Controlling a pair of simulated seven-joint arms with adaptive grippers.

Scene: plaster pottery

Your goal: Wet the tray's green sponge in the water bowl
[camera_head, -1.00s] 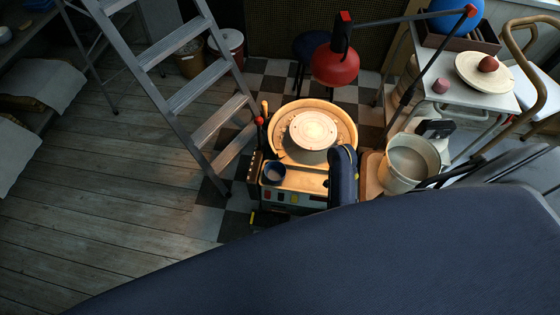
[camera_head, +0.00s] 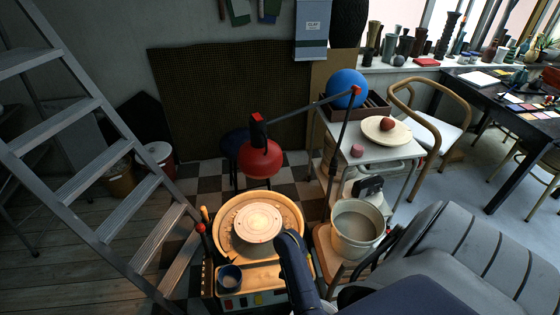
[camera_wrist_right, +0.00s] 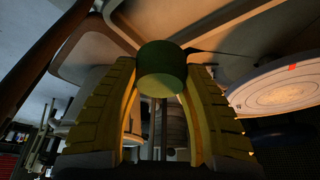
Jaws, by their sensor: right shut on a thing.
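In the right wrist view a dark green cylindrical sponge (camera_wrist_right: 161,62) sits between the yellow fingers of my right gripper (camera_wrist_right: 160,88), which is shut on it. In the head view my dark blue arm reaches toward the potter's wheel (camera_head: 258,222), and that gripper is hidden. A small blue bowl (camera_head: 230,277) stands on the wheel's front tray (camera_head: 262,277), left of my arm. I cannot tell how full it is. A large pale bucket (camera_head: 360,246) with a grey inside stands right of the wheel. My left gripper is not in view.
A red lamp (camera_head: 260,159) hangs over the back of the wheel. A metal stepladder (camera_head: 90,168) stands at the left. A white side table (camera_head: 365,148) carries a plate, a blue ball and small red things.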

